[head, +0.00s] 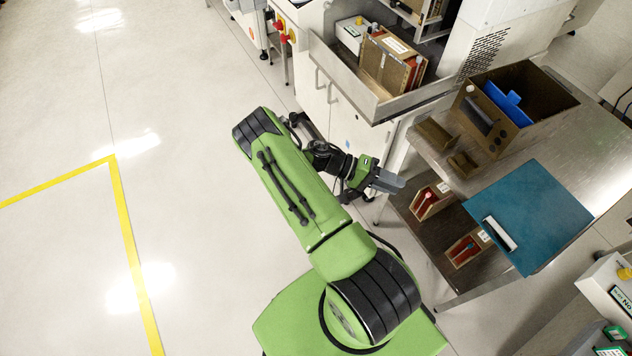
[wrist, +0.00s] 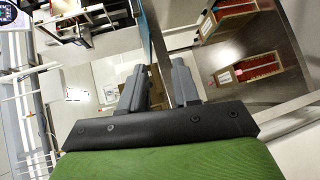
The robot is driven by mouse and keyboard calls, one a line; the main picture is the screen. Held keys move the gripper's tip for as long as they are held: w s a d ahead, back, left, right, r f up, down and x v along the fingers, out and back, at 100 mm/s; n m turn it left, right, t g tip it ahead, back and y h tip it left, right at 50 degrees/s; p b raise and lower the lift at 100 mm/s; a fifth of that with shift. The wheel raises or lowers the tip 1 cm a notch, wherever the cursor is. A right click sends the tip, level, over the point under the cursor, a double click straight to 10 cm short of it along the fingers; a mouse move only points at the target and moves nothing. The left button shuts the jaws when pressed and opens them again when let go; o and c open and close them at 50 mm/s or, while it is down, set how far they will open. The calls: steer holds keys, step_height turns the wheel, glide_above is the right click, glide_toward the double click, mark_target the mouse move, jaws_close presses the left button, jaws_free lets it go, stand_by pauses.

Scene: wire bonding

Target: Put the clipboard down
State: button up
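The clipboard (head: 545,205) is a teal board with a white clip at its lower left edge. In the head view it lies on the metal table's right part, and its clip side reaches past the table's front edge. In the wrist view a thin teal strip (wrist: 145,35), seen nearly edge-on, appears to be the same board. My gripper (head: 388,181) is left of the clipboard, clear of it, beside the table's left end. In the wrist view its grey fingers (wrist: 159,75) stand apart, with nothing held between them.
The metal table (head: 605,165) carries a brown box (head: 545,95) with blue and dark items behind the clipboard. A lower shelf (head: 410,205) holds red-filled trays (head: 432,201). A cabinet with an open drawer (head: 400,105) stands behind my gripper. The floor at left is clear.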

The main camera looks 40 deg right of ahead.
steer(key=w+a+r+n+t+y, duration=0.25)
steer(key=a+r+t+y, duration=0.2)
steer(key=a+r, duration=0.4)
steer(key=w+a+r+n+t+y, duration=0.1)
steer(key=w+a+r+t+y, duration=0.25)
steer(key=a+r+t, duration=0.5)
steer(key=s+a+r+n+t+y, duration=0.1)
steer(key=s+a+r+n+t, duration=0.3)
steer(key=s+a+r, duration=0.5)
step_height(320, 180, up, 3)
steer(key=shift+s+a+r+n+y, duration=0.1)
steer(key=shift+s+a+n+y, duration=0.25)
steer(key=shift+a+n, duration=0.65)
steer(key=shift+d+r, duration=0.1)
steer(key=shift+d, duration=0.15)
